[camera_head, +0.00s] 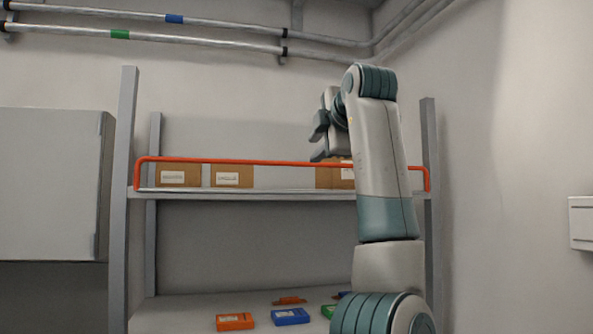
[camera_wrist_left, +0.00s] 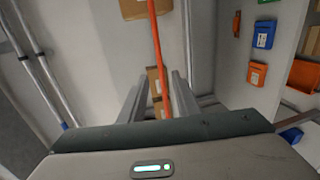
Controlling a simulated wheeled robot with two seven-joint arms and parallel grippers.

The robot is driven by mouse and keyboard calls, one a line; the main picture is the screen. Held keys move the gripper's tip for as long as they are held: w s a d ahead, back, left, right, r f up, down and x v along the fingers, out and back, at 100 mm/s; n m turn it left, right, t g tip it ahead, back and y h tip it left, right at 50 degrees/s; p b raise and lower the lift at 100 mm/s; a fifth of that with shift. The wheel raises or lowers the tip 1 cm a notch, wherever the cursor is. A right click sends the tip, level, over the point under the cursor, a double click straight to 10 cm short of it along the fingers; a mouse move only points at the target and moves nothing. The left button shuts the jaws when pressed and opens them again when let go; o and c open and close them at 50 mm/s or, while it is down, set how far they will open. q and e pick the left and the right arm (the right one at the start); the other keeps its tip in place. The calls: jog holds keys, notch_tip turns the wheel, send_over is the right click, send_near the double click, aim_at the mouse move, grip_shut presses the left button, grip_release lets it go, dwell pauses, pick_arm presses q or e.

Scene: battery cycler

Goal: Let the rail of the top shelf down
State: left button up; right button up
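The orange rail (camera_head: 235,162) of the top shelf (camera_head: 250,196) is raised. It runs level above the shelf's front edge, with its bent ends at the two front posts. My left gripper (camera_head: 319,141) is open near the rail's right half; its lower finger appears just above the rail in the head view. My arm hides part of the rail. In the left wrist view the rail (camera_wrist_left: 157,45) runs lengthwise into the gap between the two open fingers (camera_wrist_left: 158,95). I cannot tell whether they touch it. My right gripper is not in view.
Cardboard boxes (camera_head: 232,175) stand on the top shelf behind the rail. Orange, blue and green packs (camera_head: 290,316) lie on the lower shelf (camera_head: 165,312). A grey cabinet (camera_head: 50,180) is at the left, and pipes (camera_head: 200,30) run along the wall above.

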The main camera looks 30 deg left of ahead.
aim_at(300, 164)
pick_arm(q)
jog(key=shift+a, duration=0.1)
jog(key=p+x, duration=0.8)
jog(key=x, duration=0.8)
jog(key=shift+w, duration=0.1)
jog(key=shift+w+a+f+p, duration=0.25)
jog(key=shift+w+a+p, duration=0.1)
grip_shut()
